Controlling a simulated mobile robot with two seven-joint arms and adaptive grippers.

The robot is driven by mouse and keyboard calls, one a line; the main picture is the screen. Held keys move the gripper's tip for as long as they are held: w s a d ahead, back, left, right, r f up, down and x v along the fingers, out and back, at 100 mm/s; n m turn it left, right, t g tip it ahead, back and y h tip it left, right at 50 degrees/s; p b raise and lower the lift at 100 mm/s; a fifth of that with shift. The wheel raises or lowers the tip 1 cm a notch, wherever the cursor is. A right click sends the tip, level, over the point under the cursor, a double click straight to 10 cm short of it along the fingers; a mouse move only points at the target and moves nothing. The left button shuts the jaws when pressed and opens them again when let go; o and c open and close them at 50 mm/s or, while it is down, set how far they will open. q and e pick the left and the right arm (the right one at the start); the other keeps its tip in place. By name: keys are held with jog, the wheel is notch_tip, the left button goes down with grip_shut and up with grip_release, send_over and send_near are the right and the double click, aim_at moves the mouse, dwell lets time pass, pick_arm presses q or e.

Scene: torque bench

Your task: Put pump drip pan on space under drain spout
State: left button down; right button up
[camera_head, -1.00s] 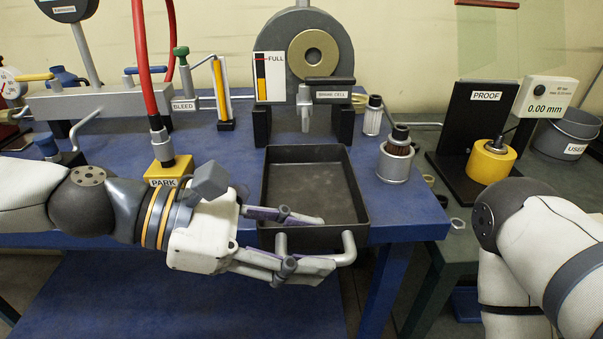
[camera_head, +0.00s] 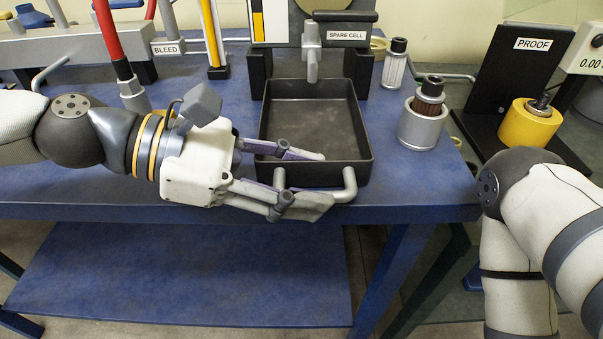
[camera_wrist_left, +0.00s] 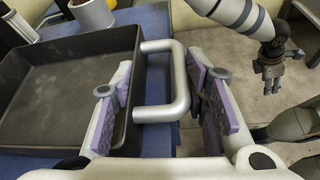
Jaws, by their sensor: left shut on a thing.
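The dark rectangular drip pan (camera_head: 313,174) is at the front of the blue bench in the head view. Its back rim is close to the grey drain spout (camera_head: 311,66), whose tip overlaps that rim in the picture. My left gripper (camera_head: 318,182) is shut on the pan at its front handle (camera_head: 349,185). In the left wrist view the fingers (camera_wrist_left: 165,97) stand either side of the pan's wall (camera_wrist_left: 136,80) and the grey handle (camera_wrist_left: 183,85). The pan is empty. My right gripper (camera_wrist_left: 281,65) shows small in the left wrist view, apart from the pan.
Dark legs (camera_head: 356,86) flank the pan's back end. A grey cup with a brown filter (camera_head: 422,122) stands to the right. The yellow PROOF cylinder (camera_head: 530,124) is farther right. A red hose (camera_head: 107,30) stands at left.

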pick_arm(q)
jog(key=c, duration=1.3)
grip_release()
jog(key=shift+f, duration=0.1)
jog(key=o, duration=0.4)
jog(key=shift+s, duration=0.2)
jog(key=shift+c, duration=0.2)
jog(key=shift+w, duration=0.1)
jog(key=shift+r, duration=0.35)
jog(key=p+v, duration=0.2)
jog(key=v, duration=0.9)
jog(key=shift+a+p, duration=0.4)
pick_arm(e)
jog(key=shift+t, duration=0.7)
jog(key=w+r, duration=0.3)
jog(key=shift+w+r, duration=0.25)
